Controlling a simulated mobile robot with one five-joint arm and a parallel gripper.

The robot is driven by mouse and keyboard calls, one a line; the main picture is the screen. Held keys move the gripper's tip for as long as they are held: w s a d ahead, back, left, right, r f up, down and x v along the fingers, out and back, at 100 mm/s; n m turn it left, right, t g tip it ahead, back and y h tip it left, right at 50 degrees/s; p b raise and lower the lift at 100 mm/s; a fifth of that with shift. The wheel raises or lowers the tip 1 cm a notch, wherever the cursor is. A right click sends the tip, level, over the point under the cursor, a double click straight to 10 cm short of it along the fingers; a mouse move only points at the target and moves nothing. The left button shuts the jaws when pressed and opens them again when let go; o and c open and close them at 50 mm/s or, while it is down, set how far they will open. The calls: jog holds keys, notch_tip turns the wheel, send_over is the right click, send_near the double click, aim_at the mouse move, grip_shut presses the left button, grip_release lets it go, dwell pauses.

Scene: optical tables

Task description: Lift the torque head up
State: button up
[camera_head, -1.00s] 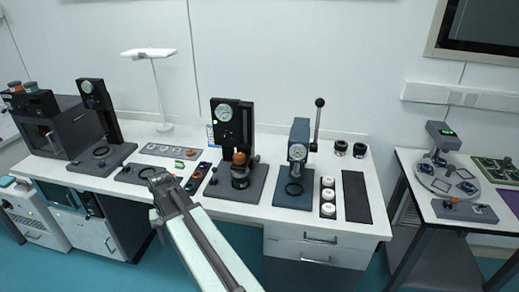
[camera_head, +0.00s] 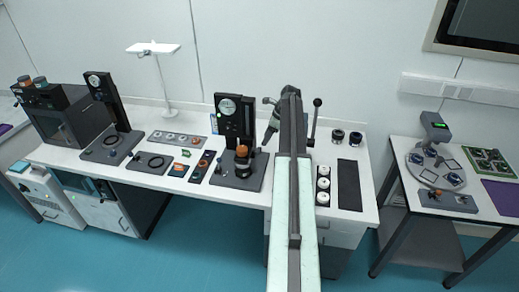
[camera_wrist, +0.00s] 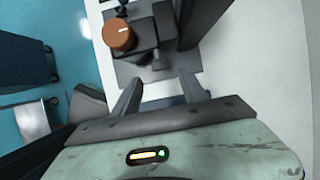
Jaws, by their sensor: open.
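The torque head is most likely the dark unit with an orange-brown knob (camera_head: 242,153) on the middle black stand (camera_head: 236,120), which has a round gauge. In the wrist view the same orange-brown knob (camera_wrist: 118,36) shows at the top, beyond my fingertips and left of them. A dark block sits beside it on a grey base plate. My gripper (camera_wrist: 158,86) is open, with nothing between its fingers. In the head view my gripper (camera_head: 268,113) is to the right of the stand, above the bench, apart from the knob. My arm hides most of the lever press.
The black lever (camera_head: 317,104) of the press rises just right of my arm. White round parts (camera_head: 322,184) and a dark mat (camera_head: 349,185) lie at the bench's right. Another gauge stand (camera_head: 105,95) and small trays are to the left. A lamp (camera_head: 153,48) stands behind.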

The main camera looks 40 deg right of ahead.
aim_at(249, 151)
jog(key=b+x, duration=0.7)
jog(key=x, duration=0.1)
jog(key=shift+s+d, duration=0.1)
jog(key=shift+s, duration=0.05)
jog(key=shift+r, duration=0.1)
grip_shut()
dwell(1.1)
